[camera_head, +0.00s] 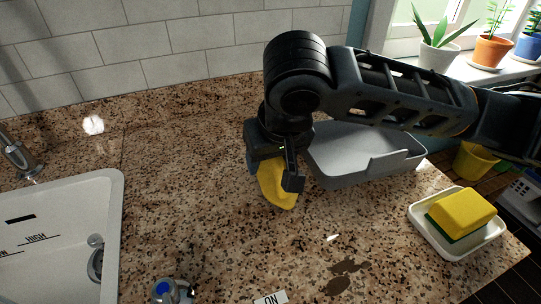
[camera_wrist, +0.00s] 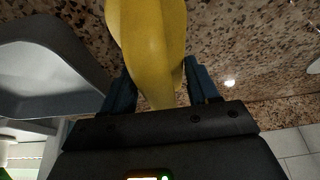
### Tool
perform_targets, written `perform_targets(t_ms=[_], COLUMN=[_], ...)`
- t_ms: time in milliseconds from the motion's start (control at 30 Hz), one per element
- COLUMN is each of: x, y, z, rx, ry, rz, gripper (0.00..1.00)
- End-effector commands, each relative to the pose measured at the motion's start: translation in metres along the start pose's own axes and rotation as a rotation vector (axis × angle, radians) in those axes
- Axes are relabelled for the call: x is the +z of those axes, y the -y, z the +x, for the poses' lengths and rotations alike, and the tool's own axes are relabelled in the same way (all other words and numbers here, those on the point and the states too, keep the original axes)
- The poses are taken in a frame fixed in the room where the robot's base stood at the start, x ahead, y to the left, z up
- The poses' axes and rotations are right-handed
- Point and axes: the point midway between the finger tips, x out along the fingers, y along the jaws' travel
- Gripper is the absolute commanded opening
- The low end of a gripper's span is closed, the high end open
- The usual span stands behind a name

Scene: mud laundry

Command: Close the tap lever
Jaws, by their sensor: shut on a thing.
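A metal tap (camera_head: 20,157) stands behind the sink at the left edge of the head view; only part of it shows. A metal fitting with a blue round mark (camera_head: 163,288), possibly the tap lever, shows at the bottom edge, cut off, so its position is unclear. An "ON" label (camera_head: 269,298) lies to its right. My gripper (camera_head: 273,174) is over the middle of the counter, well apart from both fittings. It is shut on a yellow curved thing (camera_head: 275,188), which also fills the middle of the wrist view (camera_wrist: 150,45) between the fingers.
A white sink (camera_head: 112,225) with level markings is at the left. A grey tray (camera_head: 345,160) stands behind and right of my gripper. A yellow and green sponge (camera_head: 465,212) sits in a white dish (camera_head: 425,233) at the right. The counter left of my gripper is clear.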

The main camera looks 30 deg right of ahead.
Motion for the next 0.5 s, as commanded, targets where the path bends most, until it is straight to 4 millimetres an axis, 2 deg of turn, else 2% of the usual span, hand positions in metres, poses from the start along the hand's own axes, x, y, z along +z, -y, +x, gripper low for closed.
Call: perform_targets(t_ms=[33,67,100,300,500], x=[0.0009,0.0003,0.0002,0.0002,0.0001], y=[-0.0001,-0.0002,-0.0002,-0.0002,-0.0002], z=[0.0023,0.0011,0.0009,0.0009,0.0008], rx=[0.000,0.000,0.000,0.000,0.000], ry=[0.000,0.000,0.000,0.000,0.000], rz=[0.001,0.000,0.000,0.001,0.001], gripper=[0.35,0.62,0.66,0.85,0.85])
